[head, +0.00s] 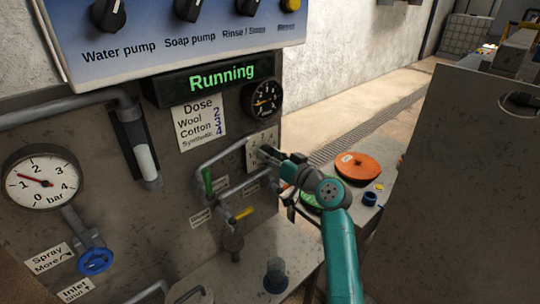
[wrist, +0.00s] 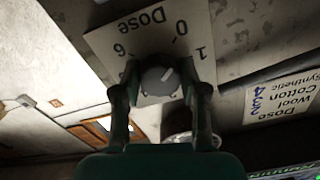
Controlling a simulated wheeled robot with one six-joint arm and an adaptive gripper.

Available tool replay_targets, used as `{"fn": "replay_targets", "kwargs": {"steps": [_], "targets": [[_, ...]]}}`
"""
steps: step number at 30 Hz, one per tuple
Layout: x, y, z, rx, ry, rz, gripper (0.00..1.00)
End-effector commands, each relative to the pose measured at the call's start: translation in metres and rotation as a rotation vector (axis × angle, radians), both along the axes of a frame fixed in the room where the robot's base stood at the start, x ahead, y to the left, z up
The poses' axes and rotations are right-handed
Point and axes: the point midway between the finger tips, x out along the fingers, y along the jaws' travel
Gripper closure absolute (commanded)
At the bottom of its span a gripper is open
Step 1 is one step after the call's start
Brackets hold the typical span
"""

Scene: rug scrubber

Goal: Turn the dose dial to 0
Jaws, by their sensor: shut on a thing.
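The dose dial (wrist: 157,82) is a grey round knob on a pale square plate (wrist: 120,62). The plate appears upside down in the wrist view, with 0, 1 and 6 legible. The knob's white mark points up and right, roughly toward the 1 rather than the 0. My gripper (wrist: 160,98) is shut on the knob, with one finger on each side. The fingers and palm hide the lower numbers. In the head view my gripper (head: 266,155) is at the dial plate (head: 262,139) and hides the knob.
A Dose card (head: 199,121) lists Wool 2, Cotton 3, Synthetic 4. A black gauge (head: 262,99) sits above the dial, under the "Running" display (head: 222,76). Grey pipes with a green lever (head: 208,181) are left of my gripper. An orange lid (head: 357,167) is to the right.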

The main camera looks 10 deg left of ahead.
Motion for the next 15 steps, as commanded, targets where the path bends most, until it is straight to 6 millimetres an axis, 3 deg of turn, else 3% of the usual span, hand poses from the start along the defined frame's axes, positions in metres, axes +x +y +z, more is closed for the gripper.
{"fn": "replay_targets", "kwargs": {"steps": [15], "targets": [[0.0,-0.0001,-0.0028,-0.08,-0.095,0.001,0.92]]}}
